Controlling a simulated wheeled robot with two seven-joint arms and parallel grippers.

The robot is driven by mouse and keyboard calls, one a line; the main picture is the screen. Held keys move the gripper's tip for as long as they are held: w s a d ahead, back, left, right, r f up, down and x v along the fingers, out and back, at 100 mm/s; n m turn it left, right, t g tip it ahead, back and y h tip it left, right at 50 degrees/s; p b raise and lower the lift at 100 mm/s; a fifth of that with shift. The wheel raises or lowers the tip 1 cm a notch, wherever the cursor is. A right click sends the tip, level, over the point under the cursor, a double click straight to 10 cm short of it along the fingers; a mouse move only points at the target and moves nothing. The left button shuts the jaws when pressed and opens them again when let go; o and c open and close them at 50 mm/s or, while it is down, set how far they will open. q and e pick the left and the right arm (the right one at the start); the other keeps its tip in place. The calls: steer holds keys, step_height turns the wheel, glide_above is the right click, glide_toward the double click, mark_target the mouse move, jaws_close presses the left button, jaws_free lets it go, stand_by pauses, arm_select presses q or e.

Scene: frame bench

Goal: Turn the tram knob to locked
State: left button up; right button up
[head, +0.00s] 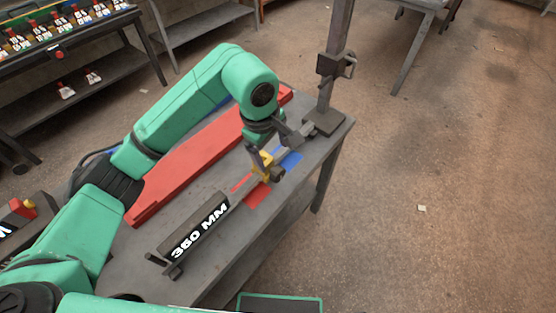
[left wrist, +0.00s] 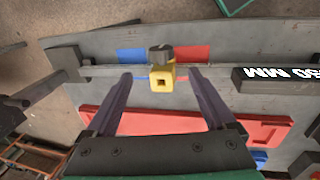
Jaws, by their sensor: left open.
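The yellow tram (head: 266,163) sits on a thin grey rail above the bench, by the border of a blue patch and a red patch. Its dark knob (head: 278,174) sticks out on the side away from my arm. In the left wrist view the tram (left wrist: 161,80) has a square hole facing me, and the knob (left wrist: 161,53) shows just beyond it. I cannot tell the knob's setting. My left gripper (left wrist: 160,75) is open, one finger on each side of the tram with gaps, holding nothing. In the head view it (head: 272,148) hangs over the rail. My right gripper is out of view.
A black block marked 360 MM (head: 196,232) lies at the rail's near end. A long red frame piece (head: 190,168) lies along the grey bench (head: 222,270). A dark post with a clamp (head: 335,65) stands at the far corner. The floor at right is mostly clear.

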mark_target(277, 171)
arm_select(q)
steer(key=f, duration=0.3)
steer(key=f+p, duration=0.1)
steer(key=f, duration=0.1)
steer(key=w+f+p, duration=0.1)
steer(key=f, duration=0.2)
steer(key=shift+w+d+f, duration=0.1)
steer(key=shift+d+f, duration=0.25)
steer(key=shift+w+d+f+p, duration=0.1)
steer(key=shift+w+f+p, duration=0.1)
steer(key=shift+f, duration=0.4)
steer(key=shift+w+d+f+p, duration=0.1)
steer(key=shift+w+f+p, duration=0.1)
steer(key=shift+f, duration=0.35)
steer(key=shift+s, duration=0.25)
steer(key=c, duration=1.4)
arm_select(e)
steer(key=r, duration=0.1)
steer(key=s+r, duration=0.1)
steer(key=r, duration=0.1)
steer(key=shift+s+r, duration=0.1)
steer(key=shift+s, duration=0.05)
